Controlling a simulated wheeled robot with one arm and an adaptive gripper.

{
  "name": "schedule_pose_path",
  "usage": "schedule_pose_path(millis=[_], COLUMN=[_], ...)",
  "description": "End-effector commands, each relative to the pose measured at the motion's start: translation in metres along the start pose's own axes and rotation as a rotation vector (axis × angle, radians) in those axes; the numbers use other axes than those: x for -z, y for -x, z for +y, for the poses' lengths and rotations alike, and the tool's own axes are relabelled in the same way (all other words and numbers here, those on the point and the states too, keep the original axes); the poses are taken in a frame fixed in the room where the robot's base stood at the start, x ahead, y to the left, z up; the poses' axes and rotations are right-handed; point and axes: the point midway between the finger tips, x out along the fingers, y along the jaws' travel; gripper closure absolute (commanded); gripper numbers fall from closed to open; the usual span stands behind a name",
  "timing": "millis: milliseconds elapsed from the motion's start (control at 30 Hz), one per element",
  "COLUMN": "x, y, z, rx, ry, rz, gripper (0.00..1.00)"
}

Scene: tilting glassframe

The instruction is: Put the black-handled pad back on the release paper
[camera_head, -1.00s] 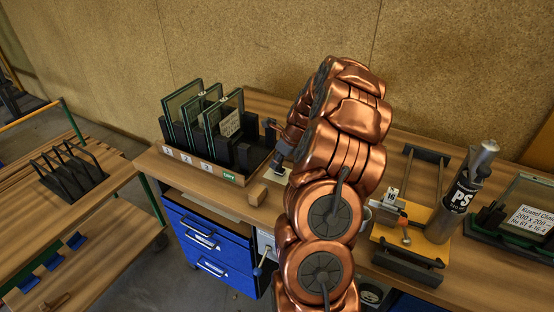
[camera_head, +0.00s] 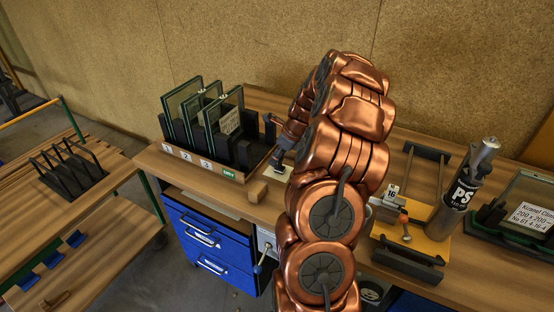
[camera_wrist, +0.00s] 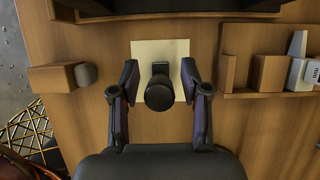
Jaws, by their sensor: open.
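The black-handled pad (camera_wrist: 160,92) stands on the pale release paper (camera_wrist: 178,50) in the wrist view, its round black knob near the paper's lower edge. The pad's underside is hidden by its handle. My gripper (camera_wrist: 160,78) is open, with one finger on each side of the pad and a visible gap to it on both sides. In the head view the release paper (camera_head: 275,175) lies on the bench just right of the glass rack, with my gripper (camera_head: 282,160) over it; the pad cannot be clearly told apart there.
A wooden block (camera_head: 257,192) lies at the bench's front edge. The rack with glass panes (camera_head: 245,178) stands left of my gripper. Right of my arm are a yellow board with a clamp (camera_head: 432,246), a PS cartridge (camera_head: 460,196) and a labelled glass pane (camera_head: 530,214).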

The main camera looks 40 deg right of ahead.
Motion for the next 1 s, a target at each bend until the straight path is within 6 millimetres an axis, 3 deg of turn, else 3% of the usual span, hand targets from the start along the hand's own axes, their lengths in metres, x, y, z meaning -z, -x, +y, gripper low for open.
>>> schedule_pose_path(millis=[600, 900, 1000], x=[0.001, 0.000, -0.007], y=[0.098, 0.109, 0.109], z=[-0.001, 0.001, 0.013], rx=[0.005, -0.001, -0.011], ry=[0.000, 0.004, 0.055], rz=[0.000, 0.002, 0.006], gripper=[0.54, 0.54, 0.54])
